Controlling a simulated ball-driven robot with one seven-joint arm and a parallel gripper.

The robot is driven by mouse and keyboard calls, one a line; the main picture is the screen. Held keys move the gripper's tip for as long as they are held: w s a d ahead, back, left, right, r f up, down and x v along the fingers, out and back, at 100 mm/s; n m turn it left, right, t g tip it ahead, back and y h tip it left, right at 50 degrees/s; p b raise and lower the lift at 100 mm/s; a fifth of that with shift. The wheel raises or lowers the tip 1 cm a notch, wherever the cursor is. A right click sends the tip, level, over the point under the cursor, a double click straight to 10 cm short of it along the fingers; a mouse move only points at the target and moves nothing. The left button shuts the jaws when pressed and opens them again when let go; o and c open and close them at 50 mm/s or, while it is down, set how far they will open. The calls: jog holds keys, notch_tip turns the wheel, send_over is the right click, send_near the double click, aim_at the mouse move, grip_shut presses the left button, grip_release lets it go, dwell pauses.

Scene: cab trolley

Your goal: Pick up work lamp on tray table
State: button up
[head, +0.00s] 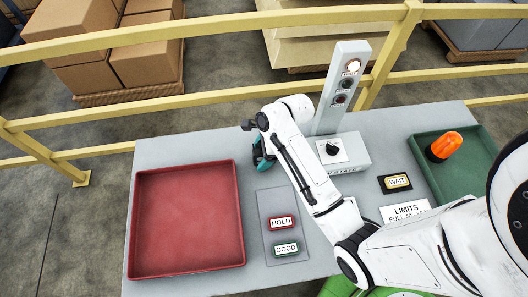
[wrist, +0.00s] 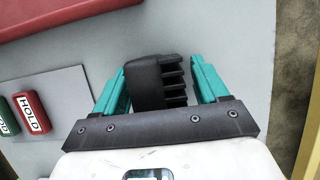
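My gripper (wrist: 160,85) has two teal fingers and points down over the grey table, just right of the red tray. It also shows in the head view (head: 263,152), partly behind my arm. A black, finned block (wrist: 158,82), which looks like the work lamp, sits between the fingers in the wrist view. The fingers lie close along both its sides; whether they press on it is not clear. Its lower part is hidden by my gripper. An orange lamp-like cylinder (head: 444,146) lies in the green tray (head: 466,183) at the right, well away from my gripper.

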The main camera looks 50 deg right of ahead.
jog(key=c, duration=1.2)
jog(key=shift+r, duration=0.1)
